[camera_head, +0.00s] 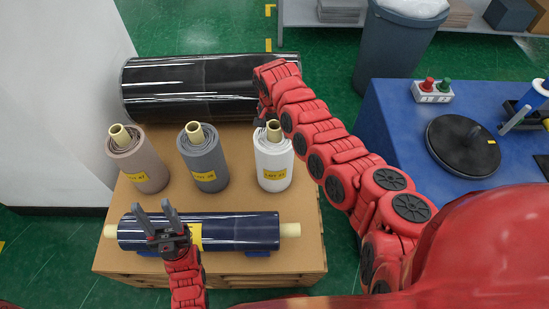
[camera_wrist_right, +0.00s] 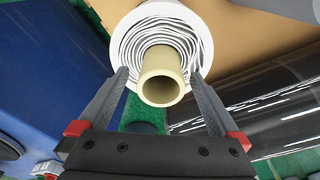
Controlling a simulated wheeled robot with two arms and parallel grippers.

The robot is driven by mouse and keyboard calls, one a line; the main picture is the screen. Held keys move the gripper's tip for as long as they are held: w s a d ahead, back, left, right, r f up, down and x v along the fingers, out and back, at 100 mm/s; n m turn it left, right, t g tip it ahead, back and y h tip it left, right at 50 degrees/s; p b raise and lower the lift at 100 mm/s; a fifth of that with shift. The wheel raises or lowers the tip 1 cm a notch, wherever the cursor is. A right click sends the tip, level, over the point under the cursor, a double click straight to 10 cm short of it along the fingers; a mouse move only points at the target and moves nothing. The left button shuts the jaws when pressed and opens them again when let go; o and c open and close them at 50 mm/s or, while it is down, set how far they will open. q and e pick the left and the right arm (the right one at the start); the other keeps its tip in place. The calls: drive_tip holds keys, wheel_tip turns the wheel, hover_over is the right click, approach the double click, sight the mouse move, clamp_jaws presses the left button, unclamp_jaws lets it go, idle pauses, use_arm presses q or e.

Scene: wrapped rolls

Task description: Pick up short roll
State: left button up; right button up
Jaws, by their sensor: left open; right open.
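Three short rolls stand upright on a cardboard-brown surface (camera_head: 230,190): a taupe roll (camera_head: 140,165), a grey roll (camera_head: 205,163) and a white roll (camera_head: 273,165), each with a yellow label and a cream core. My right gripper (camera_wrist_right: 160,77) is open above the white roll. In the right wrist view its fingers lie either side of the white roll's core (camera_wrist_right: 161,78). In the head view the right wrist mostly hides this gripper. My left gripper (camera_head: 155,215) is open over the left part of a long navy roll (camera_head: 240,232) lying on its side.
A large black wrapped roll (camera_head: 170,90) lies behind the short rolls. To the right is a blue table (camera_head: 395,110) with a black disc (camera_head: 463,145) and a button box (camera_head: 432,92). A grey bin (camera_head: 395,55) stands behind it.

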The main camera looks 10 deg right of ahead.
drive_tip(key=shift+f, duration=0.2)
clamp_jaws()
idle(0.4)
